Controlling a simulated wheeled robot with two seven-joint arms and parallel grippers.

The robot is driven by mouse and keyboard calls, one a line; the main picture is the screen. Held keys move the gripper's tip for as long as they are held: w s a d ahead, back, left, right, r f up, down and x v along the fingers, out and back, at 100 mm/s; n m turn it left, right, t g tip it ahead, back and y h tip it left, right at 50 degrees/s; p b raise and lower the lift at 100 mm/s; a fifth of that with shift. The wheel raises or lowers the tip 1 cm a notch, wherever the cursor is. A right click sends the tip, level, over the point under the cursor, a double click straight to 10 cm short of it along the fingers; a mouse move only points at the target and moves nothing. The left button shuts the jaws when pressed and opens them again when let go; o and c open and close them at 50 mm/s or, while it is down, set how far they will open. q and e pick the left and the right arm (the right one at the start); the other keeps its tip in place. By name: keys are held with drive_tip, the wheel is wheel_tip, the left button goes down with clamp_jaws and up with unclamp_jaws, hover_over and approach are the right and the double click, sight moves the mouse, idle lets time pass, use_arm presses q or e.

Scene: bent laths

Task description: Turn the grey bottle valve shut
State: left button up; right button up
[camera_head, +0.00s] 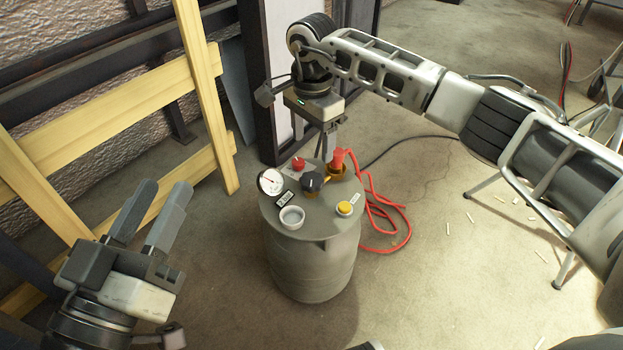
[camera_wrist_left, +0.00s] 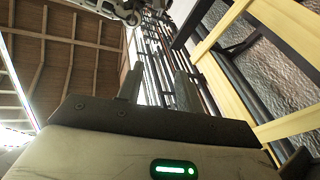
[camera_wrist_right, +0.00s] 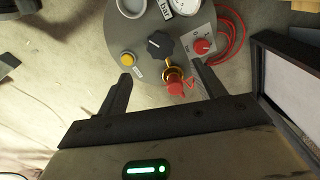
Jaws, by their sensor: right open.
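The valve's dark grey lobed knob (camera_head: 312,182) sits on a brass body on top of a grey drum (camera_head: 312,262). In the right wrist view the knob (camera_wrist_right: 159,45) lies beyond the fingertips, with the brass fitting (camera_wrist_right: 174,74) and red hose end (camera_wrist_right: 176,88) nearer. My right gripper (camera_head: 331,148) points down over the far side of the drum top; its fingers are open, and it also shows in the right wrist view (camera_wrist_right: 163,72). The knob is not between its fingers. My left gripper (camera_head: 165,190) is open and empty, left of the drum.
The drum top also carries a red knob (camera_head: 299,164), a gauge (camera_head: 270,181), a white cup (camera_head: 291,217) and a yellow button (camera_head: 344,208). A red hose (camera_head: 382,222) hangs at the drum's right. A yellow wooden frame (camera_head: 120,105) stands left. Floor in front is clear.

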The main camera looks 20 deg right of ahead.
sight(312, 179)
wheel_tip(312, 179, down, 9)
drive_tip(key=b, duration=0.3)
drive_tip(key=shift+r, duration=0.2)
drive_tip(key=shift+f, duration=0.6)
use_arm(q)
wheel_tip(312, 179, up, 7)
drive_tip(key=s+m+t+h, duration=0.1)
drive_tip(key=m+h, duration=0.5)
drive_tip(key=m, duration=0.2)
drive_tip(key=shift+s+f, duration=0.15)
drive_tip(key=shift+s, duration=0.15)
use_arm(e)
drive_tip(key=c, duration=1)
